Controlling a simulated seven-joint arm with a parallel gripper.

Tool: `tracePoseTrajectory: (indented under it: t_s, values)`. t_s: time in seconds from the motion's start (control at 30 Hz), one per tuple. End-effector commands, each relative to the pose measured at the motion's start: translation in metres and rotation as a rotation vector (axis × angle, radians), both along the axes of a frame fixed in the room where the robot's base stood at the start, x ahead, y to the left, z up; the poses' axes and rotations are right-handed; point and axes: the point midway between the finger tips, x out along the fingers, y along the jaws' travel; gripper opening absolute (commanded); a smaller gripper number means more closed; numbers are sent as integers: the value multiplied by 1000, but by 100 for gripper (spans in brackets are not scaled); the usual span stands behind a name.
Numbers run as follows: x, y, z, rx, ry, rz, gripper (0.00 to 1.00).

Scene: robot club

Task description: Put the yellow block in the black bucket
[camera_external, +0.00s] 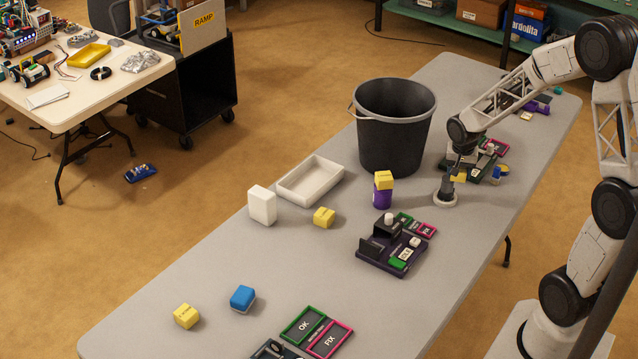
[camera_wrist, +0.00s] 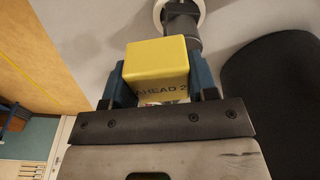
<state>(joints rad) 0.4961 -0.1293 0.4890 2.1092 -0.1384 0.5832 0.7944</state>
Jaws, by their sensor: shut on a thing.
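My gripper (camera_wrist: 160,82) is shut on a yellow block (camera_wrist: 156,62) with "AHEAD 2" printed on its side; a blue-grey finger shows on each side of it. In the external view my gripper (camera_external: 459,172) is low over the table's far right part, with the yellow block (camera_external: 459,178) small and partly hidden. The black bucket (camera_external: 393,130) stands upright on the table, left of my gripper. Its dark side (camera_wrist: 278,105) also fills the right of the wrist view. Its inside bottom is hidden.
Other yellow blocks sit on a purple can (camera_external: 383,197), by the white tray (camera_external: 310,181), and near the blue block (camera_external: 243,298). A dark organiser (camera_external: 393,250) lies in front.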

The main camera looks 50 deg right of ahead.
Motion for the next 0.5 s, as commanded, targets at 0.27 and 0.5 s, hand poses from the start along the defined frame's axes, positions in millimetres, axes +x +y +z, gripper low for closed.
tracePoseTrajectory:
  t_s: [0.27,0.5]
  values:
    - [-39,0,0,0,0,-2,25]
    - [-53,0,0,-1,0,0,25]
